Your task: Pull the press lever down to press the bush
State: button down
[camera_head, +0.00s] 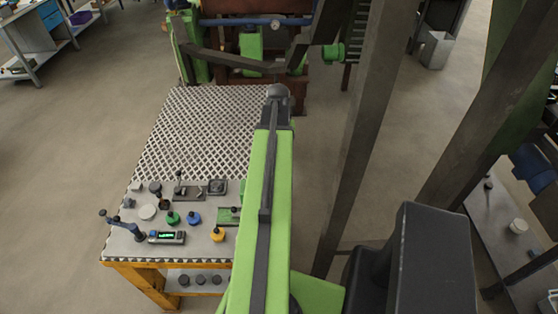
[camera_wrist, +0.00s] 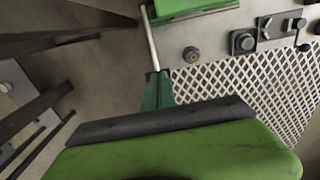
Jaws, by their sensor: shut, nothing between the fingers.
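The work table (camera_head: 190,130) has a white lattice top, with small devices on its near end. A small lever with a dark knob (camera_head: 178,174) stands on a dark plate there. A dark handled device with blue parts (camera_head: 125,224) is at the near left corner. I cannot tell which, if either, is the press lever, and I cannot make out the bush. My green arm reaches over the table's right side and hides part of it. My gripper's fingers do not show in either view. In the wrist view, a thin silver rod (camera_wrist: 151,40) stands between two green parts; I cannot tell what it is.
A small display box (camera_head: 166,237) and yellow (camera_head: 217,234), blue (camera_head: 195,217) and green (camera_head: 172,217) knobs crowd the near end. A dark post (camera_head: 362,140) stands right of my arm. A dark bar (camera_head: 235,62) crosses beyond the table. Floor left of the table is clear.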

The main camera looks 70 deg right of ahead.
jog(key=shift+d+f, duration=0.15)
jog(key=shift+f, duration=0.2)
jog(key=shift+f+b, duration=0.1)
jog(key=shift+b, duration=0.3)
jog(key=shift+w+d+f, duration=0.1)
jog(key=shift+f, duration=0.15)
jog(key=shift+f+b, duration=0.1)
jog(key=shift+b, duration=0.25)
jog(key=shift+d+f, duration=0.15)
jog(key=shift+f, duration=0.1)
jog(key=shift+b, duration=0.3)
jog(key=shift+w+f, duration=0.1)
jog(key=shift+f, duration=0.2)
jog(key=shift+d+f+b, duration=0.1)
jog(key=shift+b, duration=0.25)
